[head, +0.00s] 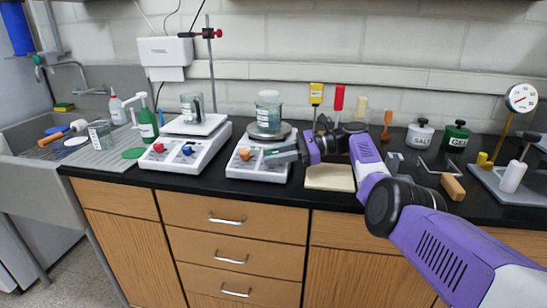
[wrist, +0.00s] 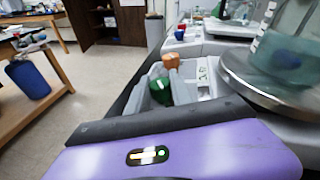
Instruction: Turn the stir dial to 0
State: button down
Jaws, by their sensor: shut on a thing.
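The hot plate stirrer (head: 258,171) nearest my arm is a white box with a round metal plate on top. Its front panel has an orange dial (head: 245,154) at left and a green dial (wrist: 160,90) at right; the head view mostly hides the green one behind my fingers. My gripper (head: 281,154) reaches in from the right and is shut on the green dial. In the wrist view the grey fingers (wrist: 165,84) lie on either side of it, and the orange dial (wrist: 171,61) stands just beyond. The scale marks and dial pointer are too small to read.
A glass beaker (head: 268,113) stands on the plate above the dials, close to my gripper. A pale pad (head: 330,178) lies below my wrist. Salt and green jars stand at right.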

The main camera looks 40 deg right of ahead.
jog(key=c, duration=1.1)
grip_release()
jog(key=shift+c, duration=0.2)
jog(key=b+v, duration=0.1)
jog(key=v, duration=0.5)
jog(key=shift+s+d, duration=0.25)
jog(key=shift+d, duration=0.1)
jog(key=shift+s+d+r, duration=0.1)
jog(key=shift+s+d, duration=0.2)
jog(key=shift+r, duration=0.1)
